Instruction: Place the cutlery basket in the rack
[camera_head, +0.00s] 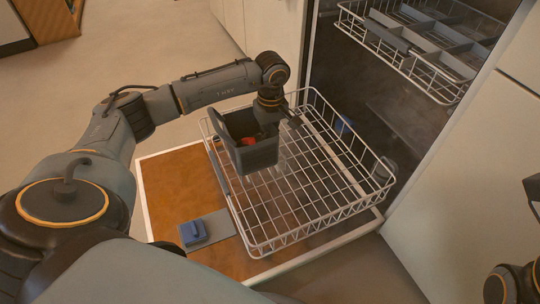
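The cutlery basket (262,158) is a dark grey open box with a taller back wall and something red inside. It is over the left part of the white wire lower rack (318,205), slightly tilted. My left gripper (286,118) points down at the basket's far right side and looks shut on it, though the fingertips are partly hidden. I cannot tell whether the basket's underside touches the rack wires. Only dark parts of my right arm show at the right edge, and its fingers are not visible.
The rack is pulled out over the open dishwasher door (165,185), which has a brown inner face. A blue detergent piece (193,232) sits on the door. An upper rack (420,45) with grey dividers is at the top right. Most of the lower rack is empty.

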